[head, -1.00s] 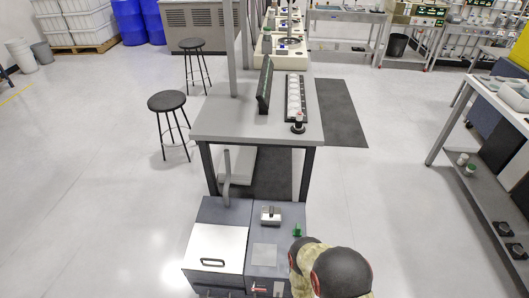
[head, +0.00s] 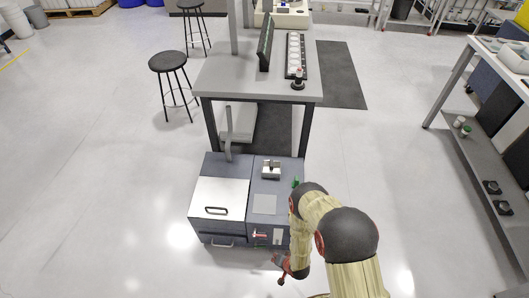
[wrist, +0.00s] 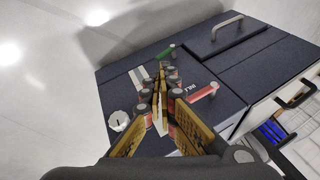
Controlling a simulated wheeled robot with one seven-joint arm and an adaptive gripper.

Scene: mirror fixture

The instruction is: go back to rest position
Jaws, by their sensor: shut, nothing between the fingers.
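My arm reaches in from the lower right of the head view. My gripper (head: 283,269) is low, near the front right corner of a dark grey cabinet machine (head: 209,167). In the wrist view, the fingers of my gripper (wrist: 161,78) come together at their tips, shut with nothing held. Behind them is a dark face of the machine (wrist: 228,85) with a red handle (wrist: 203,93), a green part (wrist: 165,53) and a round white knob (wrist: 119,121). The fingers hide part of this face, and I cannot tell whether they touch it.
A grey workbench (head: 225,78) stands behind the machine, with a white-celled tray (head: 295,55) on top. Black stools (head: 168,62) stand to its left. A shelf table (head: 455,128) is at the far right. The floor left of the machine and between machine and shelf is clear.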

